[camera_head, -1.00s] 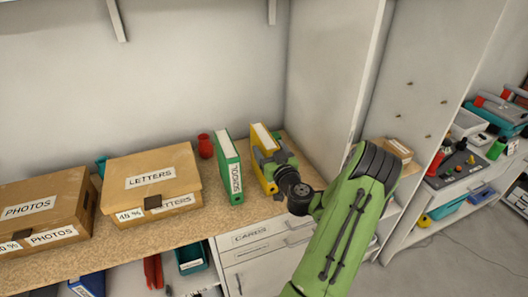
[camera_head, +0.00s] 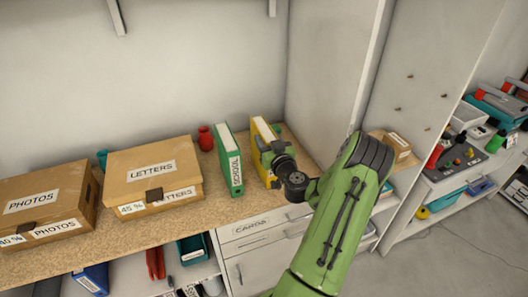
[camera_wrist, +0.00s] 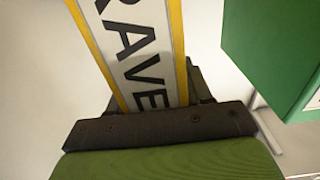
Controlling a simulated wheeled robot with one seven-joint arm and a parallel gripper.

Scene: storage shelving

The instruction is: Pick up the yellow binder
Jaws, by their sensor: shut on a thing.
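The yellow binder (camera_head: 257,134) is upright at the right part of the wooden shelf top, near the side panel. My gripper (camera_head: 268,153) is shut on its spine side and hides part of the spine. In the wrist view, the binder's white label (camera_wrist: 140,45) with large black letters and yellow edges runs down between my dark jaws (camera_wrist: 165,105). Whether the binder's bottom touches the shelf is hard to tell.
A green binder (camera_head: 229,160) stands close on the left, with a small gap, and also shows in the wrist view (camera_wrist: 275,50). A red vase (camera_head: 205,138) and a LETTERS box (camera_head: 150,185) are further left. The side panel (camera_head: 325,80) rises on the right.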

